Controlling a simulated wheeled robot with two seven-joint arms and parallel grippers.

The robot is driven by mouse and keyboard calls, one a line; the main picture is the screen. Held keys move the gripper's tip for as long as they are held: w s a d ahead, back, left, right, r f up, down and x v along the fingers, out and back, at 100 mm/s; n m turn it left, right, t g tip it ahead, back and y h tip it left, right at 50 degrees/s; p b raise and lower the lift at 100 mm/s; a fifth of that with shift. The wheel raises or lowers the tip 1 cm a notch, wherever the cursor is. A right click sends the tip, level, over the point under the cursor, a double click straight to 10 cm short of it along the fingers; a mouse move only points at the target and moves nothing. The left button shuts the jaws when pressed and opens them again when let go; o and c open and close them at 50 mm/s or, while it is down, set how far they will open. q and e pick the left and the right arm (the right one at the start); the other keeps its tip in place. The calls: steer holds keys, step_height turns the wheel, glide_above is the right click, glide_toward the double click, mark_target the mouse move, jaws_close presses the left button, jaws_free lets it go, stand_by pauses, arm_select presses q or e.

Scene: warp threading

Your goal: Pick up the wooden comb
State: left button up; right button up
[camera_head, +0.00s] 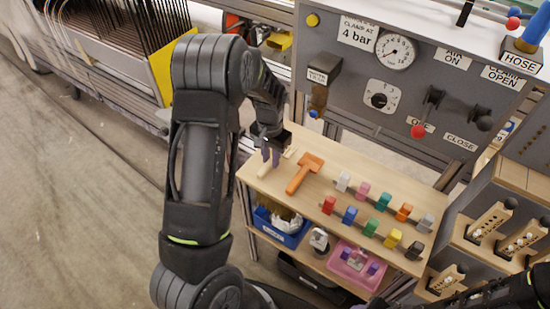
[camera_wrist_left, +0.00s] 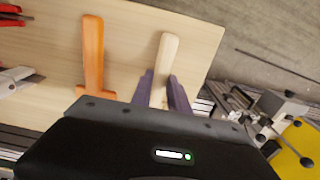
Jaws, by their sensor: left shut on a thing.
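The wooden comb (camera_wrist_left: 167,52) is a pale, narrow piece of wood in the left wrist view. Its handle points away from me, and its near end is hidden behind my gripper body. In the head view it shows as a cream piece (camera_head: 265,170) at the left end of the light wooden shelf (camera_head: 330,165). My left gripper (camera_head: 271,157) is over it, its purple fingers on both sides of the wood. In the left wrist view the fingers (camera_wrist_left: 161,92) are shut on the comb, close to the shelf surface. My right gripper is not in view.
An orange tool (camera_head: 305,173) lies just right of the comb. Several coloured blocks stand in rows farther right on the shelf. A blue bin (camera_head: 290,238) and a pink bin (camera_head: 352,268) sit below. The grey gauge panel (camera_head: 345,70) rises behind.

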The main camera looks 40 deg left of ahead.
arm_select(q)
jaws_close()
step_height(320, 180, up, 10)
steer(key=b, duration=0.1)
stand_by(0.6)
stand_by(0.5)
